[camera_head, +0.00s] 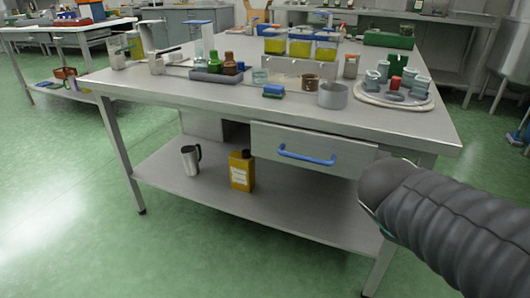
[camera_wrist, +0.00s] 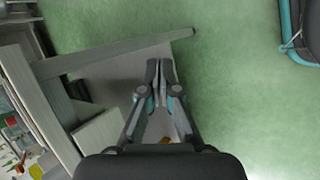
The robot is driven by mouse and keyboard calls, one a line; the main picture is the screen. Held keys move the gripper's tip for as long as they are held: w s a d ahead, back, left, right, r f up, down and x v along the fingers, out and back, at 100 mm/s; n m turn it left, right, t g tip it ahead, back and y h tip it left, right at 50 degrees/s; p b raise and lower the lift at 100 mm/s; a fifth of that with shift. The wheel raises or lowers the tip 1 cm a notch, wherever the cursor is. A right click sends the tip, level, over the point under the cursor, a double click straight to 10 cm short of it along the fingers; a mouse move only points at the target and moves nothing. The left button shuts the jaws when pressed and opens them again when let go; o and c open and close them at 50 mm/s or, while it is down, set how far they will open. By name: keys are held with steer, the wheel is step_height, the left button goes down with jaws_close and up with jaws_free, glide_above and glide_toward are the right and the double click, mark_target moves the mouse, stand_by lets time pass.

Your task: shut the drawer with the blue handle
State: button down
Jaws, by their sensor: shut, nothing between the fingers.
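The drawer (camera_head: 335,146) hangs under the right part of the steel table, its front toward me. Its blue bar handle (camera_head: 306,157) runs across the front. The drawer front seems to stand out from the table frame, with a dark gap to its left; how far is hard to tell. In the wrist view a pale block that looks like the drawer (camera_wrist: 102,134) juts past the tabletop edge, left of my gripper (camera_wrist: 159,78). My gripper is shut and empty, apart from the drawer. The handle is not clear there. The head view shows only my arm at lower right.
The tabletop (camera_head: 200,92) holds jars, a grey pot (camera_head: 333,95) and a round tray (camera_head: 394,100). The lower shelf (camera_head: 275,210) bears a steel mug (camera_head: 191,160) and an amber bottle (camera_head: 242,171). A table leg (camera_head: 381,268) stands near my arm. Green floor is free in front.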

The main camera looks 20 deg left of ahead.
steer(key=w+a+n+t+h+b, duration=0.2)
steer(key=w+a+n+t, duration=0.1)
steer(key=w+a+n, duration=0.3)
steer(key=n+t+y+b, duration=0.45)
steer(key=n+t, duration=0.45)
steer(key=n, duration=0.7)
glide_toward(271, 137)
steer(key=shift+y, duration=0.65)
steer(key=w, duration=0.4)
steer(key=w+d, duration=0.1)
steer(key=w, duration=0.2)
steer(key=shift+f, duration=0.25)
steer(key=w, duration=0.4)
steer(key=shift+d, duration=0.15)
steer(key=shift+w+r, duration=0.15)
